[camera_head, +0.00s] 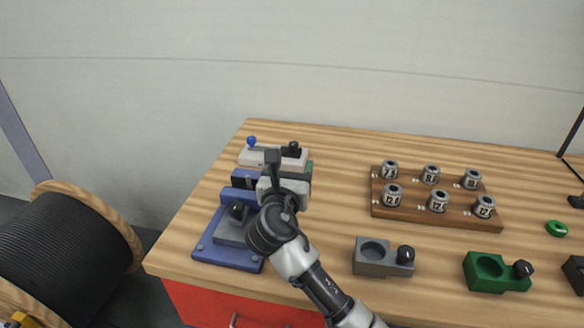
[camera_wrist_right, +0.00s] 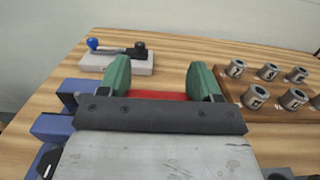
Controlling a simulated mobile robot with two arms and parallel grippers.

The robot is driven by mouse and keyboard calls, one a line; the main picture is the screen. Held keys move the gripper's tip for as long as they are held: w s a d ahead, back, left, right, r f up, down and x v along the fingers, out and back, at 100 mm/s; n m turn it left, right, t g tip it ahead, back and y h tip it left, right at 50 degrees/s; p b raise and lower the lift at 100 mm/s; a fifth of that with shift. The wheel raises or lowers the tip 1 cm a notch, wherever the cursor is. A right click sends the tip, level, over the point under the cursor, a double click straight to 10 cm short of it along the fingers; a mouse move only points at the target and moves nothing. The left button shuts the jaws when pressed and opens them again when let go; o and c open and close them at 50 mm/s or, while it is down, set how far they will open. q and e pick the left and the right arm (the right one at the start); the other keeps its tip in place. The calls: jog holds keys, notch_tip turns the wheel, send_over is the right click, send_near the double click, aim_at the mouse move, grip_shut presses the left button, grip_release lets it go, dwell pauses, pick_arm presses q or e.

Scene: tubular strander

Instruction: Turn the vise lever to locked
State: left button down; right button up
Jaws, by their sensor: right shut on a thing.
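A blue vise-like fixture (camera_head: 228,250) sits at the bench's left front, with a grey block and a black knob on it. Behind it, a pale base (camera_head: 258,158) carries a lever with a blue ball (camera_head: 251,141) at its left end and a black part at its right; it also shows in the right wrist view (camera_wrist_right: 116,62). I cannot tell which part is the vise lever. My right gripper (camera_head: 288,172) is over the fixture's back right. My left gripper is not in view.
A wooden rack (camera_head: 440,218) with several numbered metal collars stands to the right. A grey holder (camera_head: 372,266) and a green holder (camera_head: 487,277) are at the front edge. A green ring (camera_head: 557,228) lies far right. A black cable reel (camera_head: 65,245) stands left of the bench.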

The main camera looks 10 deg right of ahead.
jog(key=shift+s+a+f+t+b, duration=0.15)
jog(key=shift+s+f+t+b, duration=0.4)
jog(key=shift+f+t, duration=0.1)
jog(key=shift+s+a+f+t+h, duration=0.1)
jog(key=shift+s+f+t+h, duration=0.15)
jog(key=shift+t+h, duration=0.1)
jog(key=shift+s+a+f, duration=0.1)
jog(key=shift+s, duration=0.2)
jog(key=shift+s+a+f+p, duration=0.2)
jog(key=shift+s+f, duration=0.3)
jog(key=shift+f, duration=0.4)
jog(key=shift+s+a+f+p, duration=0.2)
jog(key=shift+s+f, duration=0.3)
jog(key=shift+f, duration=0.35)
